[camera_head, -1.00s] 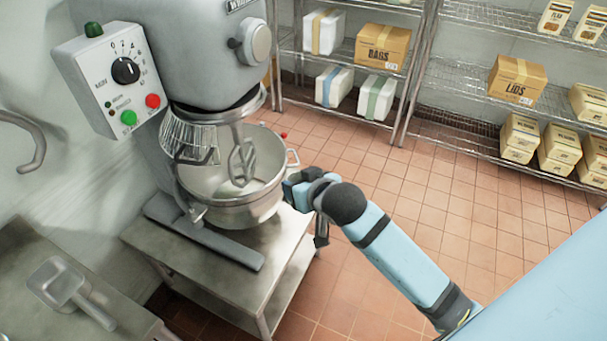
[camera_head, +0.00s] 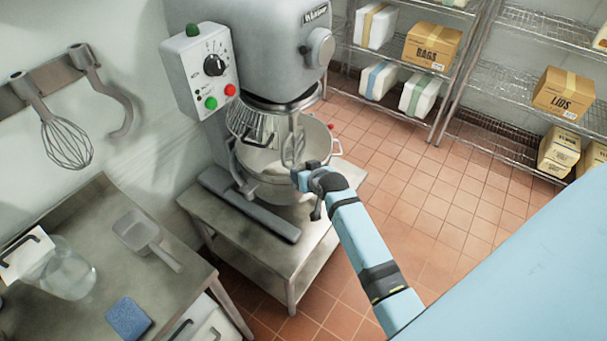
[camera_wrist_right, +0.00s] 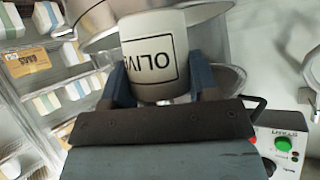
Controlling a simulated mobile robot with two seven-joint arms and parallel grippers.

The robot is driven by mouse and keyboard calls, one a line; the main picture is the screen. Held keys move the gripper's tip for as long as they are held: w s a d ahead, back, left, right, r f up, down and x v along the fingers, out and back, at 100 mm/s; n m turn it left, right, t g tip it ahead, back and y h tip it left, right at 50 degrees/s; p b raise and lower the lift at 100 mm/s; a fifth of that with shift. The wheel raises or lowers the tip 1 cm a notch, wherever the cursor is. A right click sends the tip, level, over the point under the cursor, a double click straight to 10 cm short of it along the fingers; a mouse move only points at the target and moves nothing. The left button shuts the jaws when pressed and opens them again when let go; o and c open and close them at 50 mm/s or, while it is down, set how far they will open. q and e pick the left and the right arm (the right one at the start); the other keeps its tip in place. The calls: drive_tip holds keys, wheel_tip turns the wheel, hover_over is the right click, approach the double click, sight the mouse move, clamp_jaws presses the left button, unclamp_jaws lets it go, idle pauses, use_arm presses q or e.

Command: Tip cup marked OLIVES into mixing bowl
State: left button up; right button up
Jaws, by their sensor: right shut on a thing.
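The steel mixing bowl (camera_head: 277,190) sits under the mixer at the middle of the head view. My right gripper (camera_head: 306,178) is at the bowl's near right side. In the right wrist view my right gripper (camera_wrist_right: 164,82) is shut on a white cup (camera_wrist_right: 152,38) with a boxed black label, of which "OLIV" shows. The bowl's metal (camera_wrist_right: 103,38) shows behind the cup. In the head view I cannot make out the cup or its tilt. My left gripper is not in view.
The grey mixer (camera_head: 265,45) with its beater (camera_head: 293,148) and wire guard (camera_head: 250,122) stands over the bowl. A steel counter (camera_head: 85,235) at left holds a scoop (camera_head: 140,232), a clear jar (camera_head: 68,272) and a blue sponge (camera_head: 128,318). Shelves with boxes stand behind open floor.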

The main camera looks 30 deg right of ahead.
drive_tip(key=w+d+m+g+y+b, duration=0.2)
drive_tip(key=w+d+m+g+y, duration=0.2)
drive_tip(key=w+d+m+y, duration=0.4)
drive_tip(key=w+y, duration=0.3)
drive_tip(key=y, duration=0.1)
drive_tip(key=shift+d+r+m+y, duration=0.3)
drive_tip(key=shift+d+r, duration=0.05)
idle(0.4)
drive_tip(key=shift+w, duration=0.1)
idle(1.0)
